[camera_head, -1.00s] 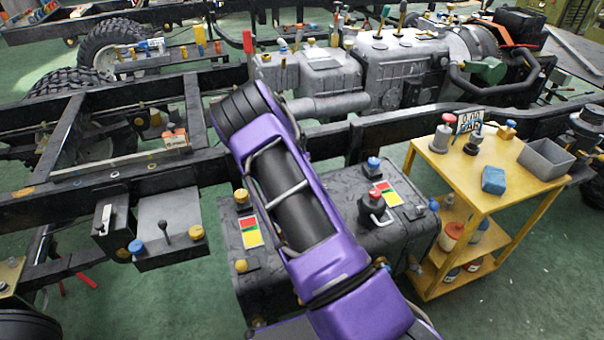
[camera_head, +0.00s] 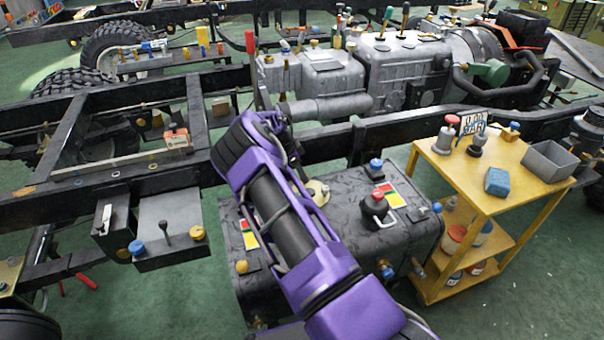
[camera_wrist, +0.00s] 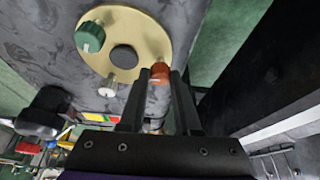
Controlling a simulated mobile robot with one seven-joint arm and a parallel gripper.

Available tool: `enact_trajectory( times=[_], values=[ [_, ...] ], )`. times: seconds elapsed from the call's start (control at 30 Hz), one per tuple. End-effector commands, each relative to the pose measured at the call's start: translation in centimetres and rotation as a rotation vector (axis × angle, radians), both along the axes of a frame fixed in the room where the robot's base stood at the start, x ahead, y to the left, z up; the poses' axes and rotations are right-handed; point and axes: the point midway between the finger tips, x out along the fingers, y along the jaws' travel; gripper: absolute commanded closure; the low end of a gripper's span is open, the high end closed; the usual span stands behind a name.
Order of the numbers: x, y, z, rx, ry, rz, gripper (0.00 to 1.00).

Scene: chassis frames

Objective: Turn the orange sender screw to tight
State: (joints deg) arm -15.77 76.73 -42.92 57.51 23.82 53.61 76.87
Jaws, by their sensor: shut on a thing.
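The orange sender screw (camera_wrist: 160,71) stands at the edge of a round beige sender plate (camera_wrist: 150,28) in the wrist view. My gripper (camera_wrist: 161,82) has its two black fingers closed around the screw, one on each side. The same plate also carries a green knob (camera_wrist: 90,37), a dark round centre (camera_wrist: 124,57) and a small pale screw (camera_wrist: 107,88). In the head view, part of the beige plate (camera_head: 319,191) shows on top of the dark tank (camera_head: 338,222), beside my purple arm. My arm hides the gripper and the orange screw there.
A black cap with a red top (camera_head: 376,205) and a blue-topped fitting (camera_head: 375,166) stand on the tank right of my arm. A black frame rail (camera_head: 400,128) runs behind the tank. A yellow cart (camera_head: 450,165) with several items stands to the right.

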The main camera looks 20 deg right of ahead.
Motion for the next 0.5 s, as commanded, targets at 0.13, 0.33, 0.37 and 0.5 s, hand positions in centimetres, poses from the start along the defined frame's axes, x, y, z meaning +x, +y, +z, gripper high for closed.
enact_trajectory(
  times=[0.13,0.33,0.37,0.5],
  values=[
    [0.05,0.06,-0.06,0.001,0.001,-0.033,1.00],
    [0.05,0.08,-0.07,0.002,0.000,-0.050,1.00],
    [0.05,0.08,-0.07,0.002,0.000,-0.051,1.00],
    [0.04,0.09,-0.07,0.002,0.000,-0.051,1.00]
  ],
)
